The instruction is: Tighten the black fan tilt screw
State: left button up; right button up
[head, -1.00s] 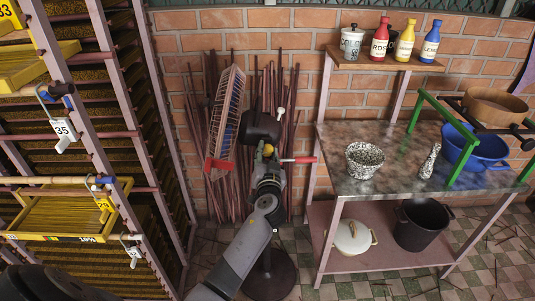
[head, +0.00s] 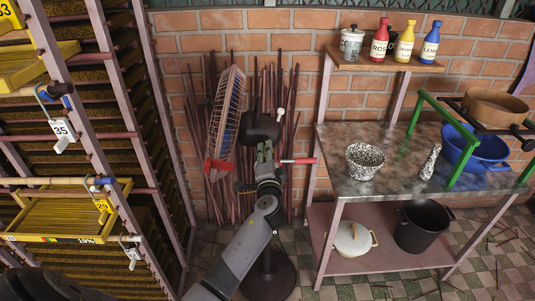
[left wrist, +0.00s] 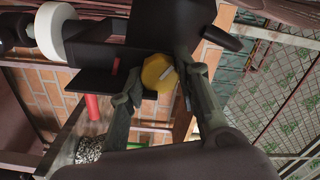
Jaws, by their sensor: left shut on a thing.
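The black fan stands in front of the brick wall, with its black motor housing (head: 262,127) and its wire grille (head: 226,112) seen nearly edge-on. In the left wrist view, a round yellow screw knob (left wrist: 158,73) with a pale raised bar sits on the fan's black bracket (left wrist: 95,80). My left gripper (head: 264,152) is at the bracket just below the motor housing. In the left wrist view its fingers (left wrist: 160,85) are on either side of the yellow knob and shut on it. The gripper hides the knob in the head view. My right gripper is not in view.
A red-handled part (head: 298,161) and a white knob (head: 281,112) stick out beside the gripper. A rack (head: 165,140) stands left. A metal-topped table (head: 395,181) with a speckled bowl (head: 365,161) stands right. Thin sticks lean on the wall behind.

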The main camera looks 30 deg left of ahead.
pick_arm(q)
jog(key=m+p, duration=0.3)
jog(key=m, duration=0.7)
jog(key=shift+f, duration=0.15)
jog(key=shift+m, duration=0.4)
jog(key=o, duration=1.2)
jog(key=shift+c, duration=0.2)
jog(key=v, duration=1.2)
